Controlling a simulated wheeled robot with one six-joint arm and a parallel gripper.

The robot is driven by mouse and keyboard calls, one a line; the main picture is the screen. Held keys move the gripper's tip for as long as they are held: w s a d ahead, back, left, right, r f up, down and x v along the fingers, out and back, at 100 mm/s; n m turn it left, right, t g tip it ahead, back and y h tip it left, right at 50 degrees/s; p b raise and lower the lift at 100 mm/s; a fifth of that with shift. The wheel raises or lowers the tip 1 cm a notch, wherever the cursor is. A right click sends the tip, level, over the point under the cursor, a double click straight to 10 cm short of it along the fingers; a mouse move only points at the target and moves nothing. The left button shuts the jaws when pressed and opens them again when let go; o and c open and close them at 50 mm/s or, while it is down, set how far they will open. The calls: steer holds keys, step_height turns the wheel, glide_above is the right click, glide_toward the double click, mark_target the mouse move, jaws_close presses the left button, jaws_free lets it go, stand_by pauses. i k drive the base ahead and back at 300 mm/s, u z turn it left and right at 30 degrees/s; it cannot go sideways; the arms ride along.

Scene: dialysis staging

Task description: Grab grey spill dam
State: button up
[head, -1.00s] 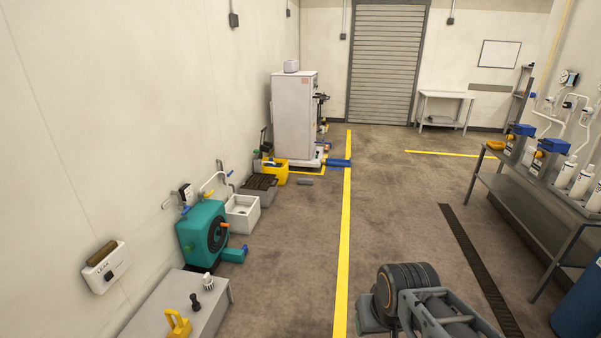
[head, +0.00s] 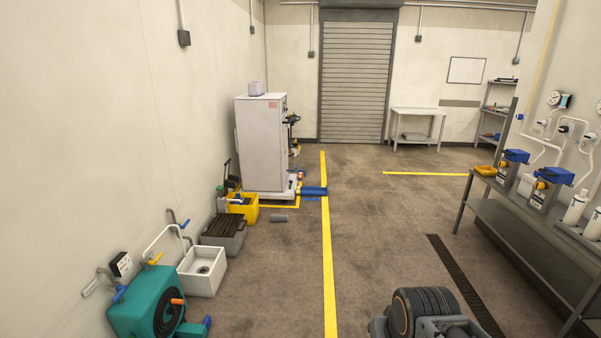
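A small grey roll-like piece (head: 278,218), which looks like the grey spill dam, lies on the floor left of the yellow line, in front of the white cabinet. It is small in the head view, so its details are hard to make out. A blue roll (head: 313,191) lies just beyond it to the right, by the yellow line. Part of my arm shows at the bottom right of the head view, far from the grey piece. My gripper is not visible.
A yellow bin (head: 243,208), a grey crate (head: 222,240), a white sink (head: 202,272) and a teal hose reel (head: 146,303) line the left wall. The white cabinet (head: 262,143) stands beyond. A bench (head: 520,225) is at right. The middle floor is clear.

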mark_target(273, 217)
steer(key=z, duration=0.2)
steer(key=i, duration=2.3)
steer(key=u, duration=0.2)
steer(key=i, duration=2.3)
steer(key=u, duration=0.65)
steer(key=i, duration=1.5)
steer(key=u, duration=0.25)
